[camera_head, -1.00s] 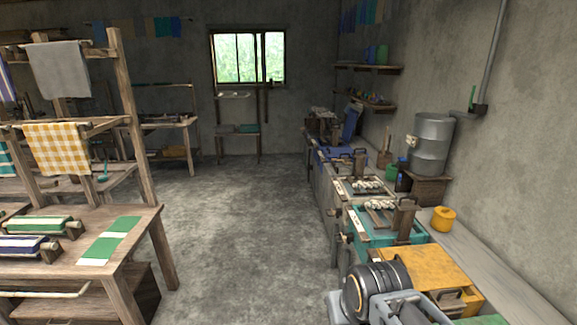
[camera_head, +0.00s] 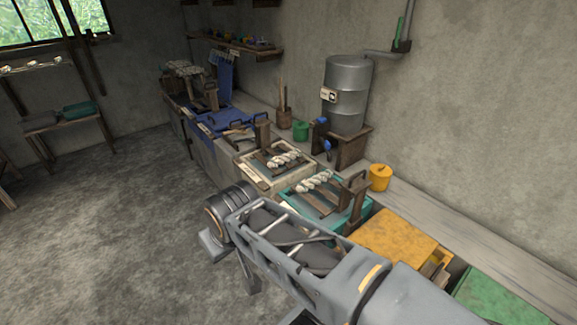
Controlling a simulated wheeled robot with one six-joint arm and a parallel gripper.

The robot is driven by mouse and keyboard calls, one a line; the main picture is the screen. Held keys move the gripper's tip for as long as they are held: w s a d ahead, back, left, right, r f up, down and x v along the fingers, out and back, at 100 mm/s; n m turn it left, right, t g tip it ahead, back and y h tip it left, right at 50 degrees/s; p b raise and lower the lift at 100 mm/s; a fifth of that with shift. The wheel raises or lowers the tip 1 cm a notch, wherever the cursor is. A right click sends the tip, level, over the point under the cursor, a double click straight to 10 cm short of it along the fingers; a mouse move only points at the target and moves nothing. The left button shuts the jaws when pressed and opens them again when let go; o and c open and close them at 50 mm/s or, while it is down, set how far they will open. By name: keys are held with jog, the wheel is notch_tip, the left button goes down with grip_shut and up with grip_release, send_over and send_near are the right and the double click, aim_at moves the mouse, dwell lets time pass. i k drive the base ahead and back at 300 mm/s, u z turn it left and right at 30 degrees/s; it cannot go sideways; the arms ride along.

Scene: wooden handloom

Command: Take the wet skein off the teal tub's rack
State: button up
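The teal tub (camera_head: 285,194) stands in the row of tubs on the right, just beyond my arm. A wooden rack (camera_head: 325,201) lies across its top, with an upright wooden block at its right side. A pale twisted skein (camera_head: 314,181) lies on the rack. My arm reaches in from the lower right and passes in front of the tub's near side, hiding part of it. The fingers of my gripper do not show.
A cream tub (camera_head: 252,178) with a similar skein (camera_head: 285,159) stands just beyond. A yellow-topped tub (camera_head: 392,240) and a green one (camera_head: 495,293) are nearer. A yellow pot (camera_head: 380,177) and a metal drum (camera_head: 347,95) stand behind. The floor at left is clear.

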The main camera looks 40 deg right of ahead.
aim_at(302, 186)
jog(key=i, duration=3.35)
jog(key=z, duration=3.95)
jog(key=i, duration=0.5)
jog(key=z, duration=0.05)
